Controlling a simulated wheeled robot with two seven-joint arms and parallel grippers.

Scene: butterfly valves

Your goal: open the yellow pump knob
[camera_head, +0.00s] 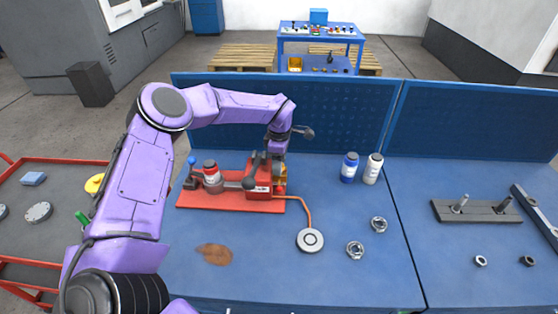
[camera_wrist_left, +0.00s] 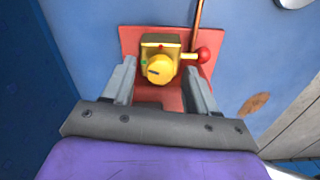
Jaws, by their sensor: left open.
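The yellow pump knob (camera_wrist_left: 160,68) is round with a dark slot mark and sits on the front of a gold-yellow block (camera_wrist_left: 158,42). A small green mark and a red ball (camera_wrist_left: 204,54) flank it. In the head view, a yellow part of the block (camera_head: 281,180) shows on the red base plate (camera_head: 230,206), mostly behind my gripper and the red pump body. My left gripper (camera_wrist_left: 159,76) is open, its fingers on either side of the knob in the wrist view; contact cannot be told. In the head view, my left gripper (camera_head: 278,152) is above the block.
An orange hose runs from the pump to a round grey disc (camera_head: 310,240). A red-and-grey canister (camera_head: 212,174) stands on the plate's left. Blue (camera_head: 349,168) and white (camera_head: 373,169) bottles stand right. A blue pegboard (camera_head: 340,115) rises behind. The front of the blue table is mostly clear.

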